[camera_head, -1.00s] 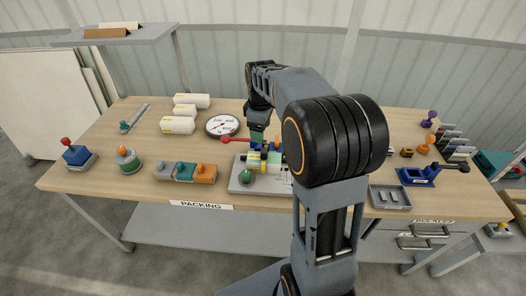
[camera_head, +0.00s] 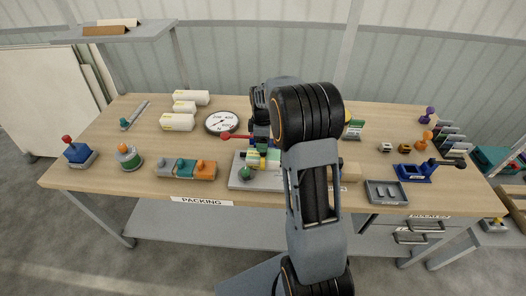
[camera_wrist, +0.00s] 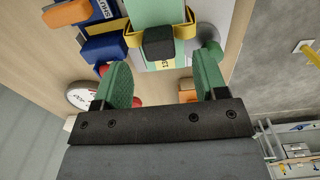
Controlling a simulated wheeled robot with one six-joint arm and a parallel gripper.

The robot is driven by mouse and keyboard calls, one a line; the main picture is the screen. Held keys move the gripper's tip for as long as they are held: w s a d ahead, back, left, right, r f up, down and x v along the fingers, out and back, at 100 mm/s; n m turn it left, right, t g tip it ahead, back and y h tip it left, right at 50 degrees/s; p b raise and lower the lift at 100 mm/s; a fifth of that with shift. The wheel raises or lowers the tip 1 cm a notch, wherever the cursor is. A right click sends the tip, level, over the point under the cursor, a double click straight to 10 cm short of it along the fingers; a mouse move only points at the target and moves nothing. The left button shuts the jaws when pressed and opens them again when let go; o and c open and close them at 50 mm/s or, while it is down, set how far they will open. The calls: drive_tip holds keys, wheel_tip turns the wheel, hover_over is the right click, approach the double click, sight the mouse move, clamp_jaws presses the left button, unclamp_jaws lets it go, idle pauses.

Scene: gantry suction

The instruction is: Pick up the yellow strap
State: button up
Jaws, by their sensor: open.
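The yellow strap (camera_wrist: 133,39) passes around a pale green block (camera_wrist: 150,12) in the wrist view, with a black block (camera_wrist: 158,43) at its middle. In the head view a small yellow patch (camera_head: 253,160) shows on the fixture at the bench's middle; my arm hides much of this area. My gripper (camera_wrist: 163,78) is open, its green fingers apart with nothing between them. In the wrist picture the strap lies just beyond the fingertips, roughly between them; I cannot tell the exact gap.
A grey base plate (camera_head: 243,184) carries the fixture. A red-handled lever (camera_head: 229,136) and a round dial (camera_head: 221,123) stand to its left.

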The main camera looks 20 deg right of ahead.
drive_tip(key=shift+d+f+p, duration=0.15)
drive_tip(key=shift+f+p, duration=0.3)
drive_tip(key=shift+f, duration=1.85)
drive_tip(key=c, duration=1)
